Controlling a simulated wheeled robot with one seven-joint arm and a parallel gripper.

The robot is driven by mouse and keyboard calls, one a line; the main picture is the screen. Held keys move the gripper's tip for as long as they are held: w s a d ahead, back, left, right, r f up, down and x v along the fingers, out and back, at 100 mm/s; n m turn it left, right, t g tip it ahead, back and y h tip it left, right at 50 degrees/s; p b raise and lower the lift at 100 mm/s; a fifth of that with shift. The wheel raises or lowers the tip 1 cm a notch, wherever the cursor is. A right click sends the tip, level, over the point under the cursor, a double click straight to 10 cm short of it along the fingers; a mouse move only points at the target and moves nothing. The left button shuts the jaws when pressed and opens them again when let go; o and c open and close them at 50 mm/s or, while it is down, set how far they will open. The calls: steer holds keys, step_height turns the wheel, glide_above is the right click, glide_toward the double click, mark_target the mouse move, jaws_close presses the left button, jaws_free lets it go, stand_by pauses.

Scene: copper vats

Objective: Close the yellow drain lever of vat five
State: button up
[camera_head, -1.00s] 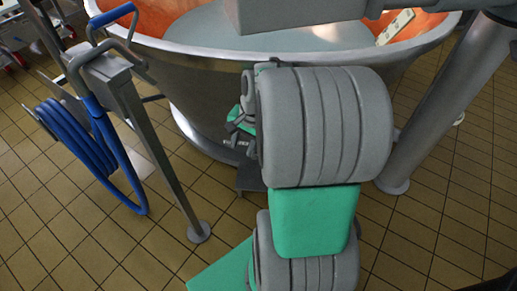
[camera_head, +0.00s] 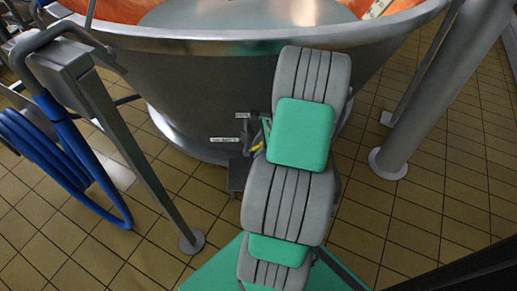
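The vat (camera_head: 190,85) is a large copper-lined tub with a grey metal outer wall, and it fills the upper middle. A small yellow lever (camera_head: 257,147) shows low on the vat's front, just left of my arm, and my arm covers part of that area. Grey drain fittings (camera_head: 248,128) are beside the lever.
A dark box (camera_head: 238,174) stands on the floor below the lever. A blue hose (camera_head: 50,160) hangs on a metal stand at left, with a slanting post (camera_head: 140,150). A thick grey column (camera_head: 430,90) stands at right. Tiled floor is open at lower left and right.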

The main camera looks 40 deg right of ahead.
steer(key=shift+c, duration=0.5)
jaws_close()
steer(key=shift+s, duration=0.1)
stand_by(0.8)
